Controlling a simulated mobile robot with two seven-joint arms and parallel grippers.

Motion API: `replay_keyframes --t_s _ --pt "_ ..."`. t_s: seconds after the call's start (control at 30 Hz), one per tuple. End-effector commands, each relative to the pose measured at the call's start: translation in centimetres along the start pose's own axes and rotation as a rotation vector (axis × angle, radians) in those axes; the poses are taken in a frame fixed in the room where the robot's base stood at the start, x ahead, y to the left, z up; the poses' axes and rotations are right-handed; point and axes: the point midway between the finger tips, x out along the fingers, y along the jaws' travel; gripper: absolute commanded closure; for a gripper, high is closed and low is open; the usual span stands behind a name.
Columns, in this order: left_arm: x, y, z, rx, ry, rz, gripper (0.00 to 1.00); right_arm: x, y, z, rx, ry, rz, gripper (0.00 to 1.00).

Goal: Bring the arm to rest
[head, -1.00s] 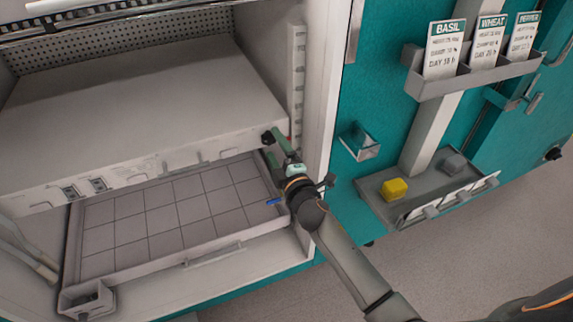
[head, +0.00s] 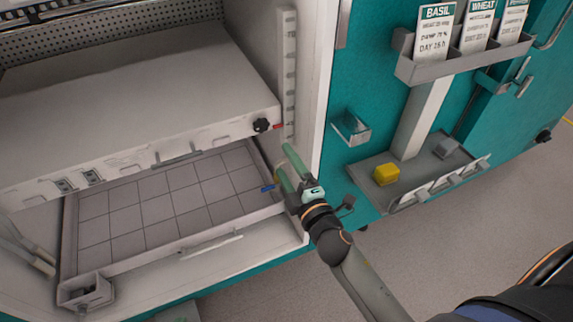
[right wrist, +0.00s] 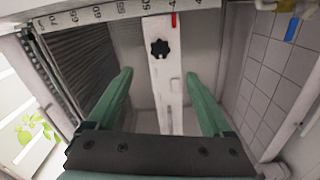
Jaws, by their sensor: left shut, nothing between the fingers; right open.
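My right gripper (head: 283,160) is open and empty in front of the growth chamber's right side. Its two green fingers also show in the right wrist view (right wrist: 160,75). A black knob (head: 262,125) sits at the right end of the upper shelf's front edge, just beyond and left of the fingertips. In the right wrist view the knob (right wrist: 160,48) lies ahead between the fingers, apart from them. My right arm comes in from the lower right.
Below the shelf (head: 120,95) lies a gridded tray (head: 150,215) with a blue tab (head: 267,188). To the right, a teal panel carries a card holder (head: 460,65) and a grey ledge with a yellow block (head: 386,174) and a grey block (head: 445,148).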

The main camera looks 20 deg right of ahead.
Motion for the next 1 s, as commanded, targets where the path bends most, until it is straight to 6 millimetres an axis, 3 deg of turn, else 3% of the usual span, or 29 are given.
replay_keyframes --t_s 0.33,0.47,0.67,0.9,0.97,1.0 --pt "0.0 0.0 0.0 0.000 0.000 0.000 1.00 -0.1 -0.3 0.1 0.017 -0.004 -0.009 0.16" --pt "0.0 0.0 -0.1 0.000 0.001 0.000 1.00 -1.7 -2.5 0.7 0.163 -0.033 -0.080 0.16" --pt "0.0 0.0 -0.1 -0.001 0.001 0.000 1.00 -7.9 -10.0 1.2 0.658 -0.172 -0.340 0.16" --pt "0.0 0.0 -0.1 -0.001 0.001 0.000 1.00 -17.4 -17.4 -1.3 1.200 -0.410 -0.673 0.16" --pt "-0.5 0.1 -0.7 -0.001 0.002 0.000 1.00 -19.4 -17.8 -2.2 1.301 -0.465 -0.737 0.16" --pt "-1.8 0.2 -2.0 -0.001 -0.002 -0.002 1.00 -18.9 -15.7 -2.2 1.288 -0.458 -0.718 0.16"
